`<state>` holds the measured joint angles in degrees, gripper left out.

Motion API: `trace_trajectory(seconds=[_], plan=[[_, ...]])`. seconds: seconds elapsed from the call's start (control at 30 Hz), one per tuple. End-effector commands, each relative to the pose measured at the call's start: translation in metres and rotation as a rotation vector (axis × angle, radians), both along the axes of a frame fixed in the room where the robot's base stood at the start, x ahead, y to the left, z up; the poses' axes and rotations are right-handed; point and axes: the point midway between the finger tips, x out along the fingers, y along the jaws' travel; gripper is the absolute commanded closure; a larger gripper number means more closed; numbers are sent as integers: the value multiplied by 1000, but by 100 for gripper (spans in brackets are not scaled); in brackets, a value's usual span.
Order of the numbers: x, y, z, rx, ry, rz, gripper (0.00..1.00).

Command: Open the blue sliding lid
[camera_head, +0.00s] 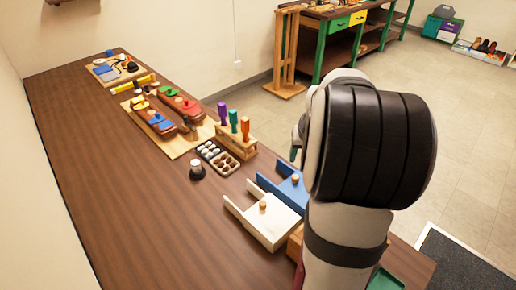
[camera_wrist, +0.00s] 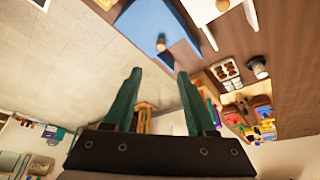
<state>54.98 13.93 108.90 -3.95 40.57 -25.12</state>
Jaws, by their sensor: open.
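The blue sliding lid (camera_head: 292,192) lies near the table's right edge in the head view, partly covered by my arm. It has a small round wooden knob (camera_head: 295,178). In the wrist view, which looks upside down, the blue lid (camera_wrist: 150,22) is at the top with its knob (camera_wrist: 161,44) near its lower end. My gripper (camera_wrist: 158,74) has two green fingers spread apart with nothing between them. In that picture the knob is just beyond the fingertips, in line with the gap; the fingers look apart from it. The head view mostly hides my gripper behind the arm.
A white lidded box (camera_head: 275,222) with a wooden knob stands beside the blue one. Beyond are a tray of round pieces (camera_head: 217,157), a dark-based knob (camera_head: 197,171) and a wooden block with coloured handles (camera_head: 236,143). The table's left half (camera_head: 110,190) is clear.

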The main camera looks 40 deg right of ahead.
Motion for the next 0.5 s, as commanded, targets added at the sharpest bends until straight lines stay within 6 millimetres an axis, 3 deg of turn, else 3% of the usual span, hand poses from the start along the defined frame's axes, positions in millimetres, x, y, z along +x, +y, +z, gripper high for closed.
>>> trace_trajectory(seconds=[0.13,0.5], plan=[[7,-5,-26,7,4,0,44],[35,-33,-122,7,3,-1,44]])
